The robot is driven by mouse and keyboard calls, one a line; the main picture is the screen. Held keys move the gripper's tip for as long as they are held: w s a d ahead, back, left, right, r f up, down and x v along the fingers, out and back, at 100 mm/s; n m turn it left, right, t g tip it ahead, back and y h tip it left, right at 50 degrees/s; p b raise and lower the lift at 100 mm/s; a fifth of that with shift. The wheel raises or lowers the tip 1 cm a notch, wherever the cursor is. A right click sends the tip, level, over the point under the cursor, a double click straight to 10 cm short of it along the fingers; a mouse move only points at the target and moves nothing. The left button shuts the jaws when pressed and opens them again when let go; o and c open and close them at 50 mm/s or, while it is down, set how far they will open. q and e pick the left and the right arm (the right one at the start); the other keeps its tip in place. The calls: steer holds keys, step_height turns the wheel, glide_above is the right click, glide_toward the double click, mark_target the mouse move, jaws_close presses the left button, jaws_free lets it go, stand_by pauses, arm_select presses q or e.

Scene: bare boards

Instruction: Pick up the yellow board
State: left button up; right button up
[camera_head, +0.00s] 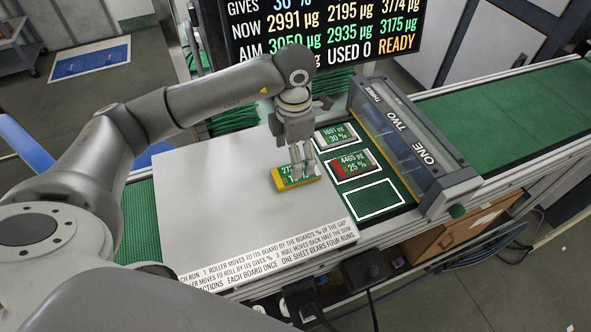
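The yellow board (278,180) is a small green board with a yellow end and white print that I cannot read in full. It lies on the pale grey plate (220,215), near the plate's right side. My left gripper (299,172) points down over this board, and its fingers hide part of the print. The fingertips are at or just above the board. I cannot tell whether they touch it or how far apart they are. My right gripper is not in view.
A red-ended board (352,164) and a white-ended board (335,135) lie in white-outlined places on the green belt. A third outlined place (375,200) is empty. A roller unit (415,145) marked ONE, TWO, THREE stands right of them. A display (320,30) is behind.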

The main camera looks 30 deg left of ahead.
mark_target(281, 176)
arm_select(q)
steer(key=shift+f, duration=0.3)
step_height(281, 176, down, 4)
steer(key=shift+d+f+p, duration=0.1)
steer(key=shift+f+p, duration=0.1)
steer(key=shift+p, duration=1.05)
steer(key=shift+f, duration=0.25)
steer(key=shift+c, duration=0.8)
steer(key=c, duration=0.7)
steer(key=shift+c, duration=1.4)
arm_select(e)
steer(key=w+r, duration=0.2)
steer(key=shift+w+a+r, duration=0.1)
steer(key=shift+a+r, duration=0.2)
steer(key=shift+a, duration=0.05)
